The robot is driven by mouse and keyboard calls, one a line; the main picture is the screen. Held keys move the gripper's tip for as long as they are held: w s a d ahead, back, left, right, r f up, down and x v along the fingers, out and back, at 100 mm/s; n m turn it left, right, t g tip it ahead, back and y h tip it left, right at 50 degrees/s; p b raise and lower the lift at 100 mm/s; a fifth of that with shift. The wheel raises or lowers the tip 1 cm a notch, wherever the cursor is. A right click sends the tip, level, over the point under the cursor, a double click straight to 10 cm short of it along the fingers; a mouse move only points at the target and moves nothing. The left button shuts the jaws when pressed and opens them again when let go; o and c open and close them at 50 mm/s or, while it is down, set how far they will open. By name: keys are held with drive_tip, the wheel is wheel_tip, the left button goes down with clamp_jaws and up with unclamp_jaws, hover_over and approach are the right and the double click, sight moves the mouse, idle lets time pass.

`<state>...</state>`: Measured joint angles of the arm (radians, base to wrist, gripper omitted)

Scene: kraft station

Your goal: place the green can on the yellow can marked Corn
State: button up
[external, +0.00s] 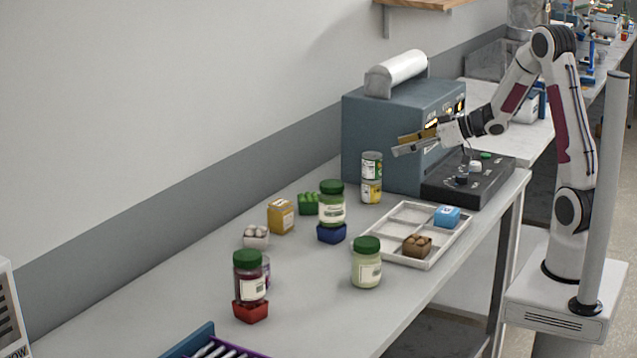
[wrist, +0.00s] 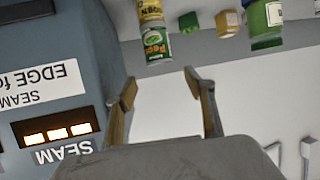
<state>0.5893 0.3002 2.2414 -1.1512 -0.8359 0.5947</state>
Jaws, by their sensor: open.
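The green can (external: 371,165) stands upright on top of the yellow can (external: 371,191), beside the blue-grey machine. The wrist view is upside down; there the green can (wrist: 156,43) with a peas label touches the yellow Corn can (wrist: 150,10). My gripper (external: 401,146) is open and empty, up and to the right of the stack in the external view. In the wrist view my gripper (wrist: 161,85) has its two fingers spread, with the green can beyond the tips and clear of them.
The blue-grey machine (external: 395,135) stands close behind my gripper. A dark control box (external: 468,180) and a white divided tray (external: 395,252) are to the right and in front. Green-lidded jars (external: 366,262) and small coloured boxes are spread over the table's left and middle.

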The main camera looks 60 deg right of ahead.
drive_tip(key=shift+v, duration=1.05)
drive_tip(key=s+a+r+m+g+h, duration=0.2)
drive_tip(key=s+r+h, duration=0.15)
drive_tip(key=s, duration=0.35)
drive_tip(key=s+a+r+m+g+h, duration=0.1)
drive_tip(key=s+a+r+m+h, duration=0.2)
drive_tip(key=s, duration=0.4)
drive_tip(key=s+a+f+n+g+y, duration=0.1)
drive_tip(key=s+a+g, duration=0.1)
drive_tip(key=s+a, duration=0.3)
drive_tip(key=s+a+f+n+g+y, duration=0.1)
drive_tip(key=s+a, duration=0.4)
drive_tip(key=s, duration=0.6)
drive_tip(key=shift+s+a+f+g+y, duration=0.15)
drive_tip(key=shift+s+a+g+y, duration=0.2)
drive_tip(key=shift+g+y, duration=0.4)
drive_tip(key=shift+d, duration=0.1)
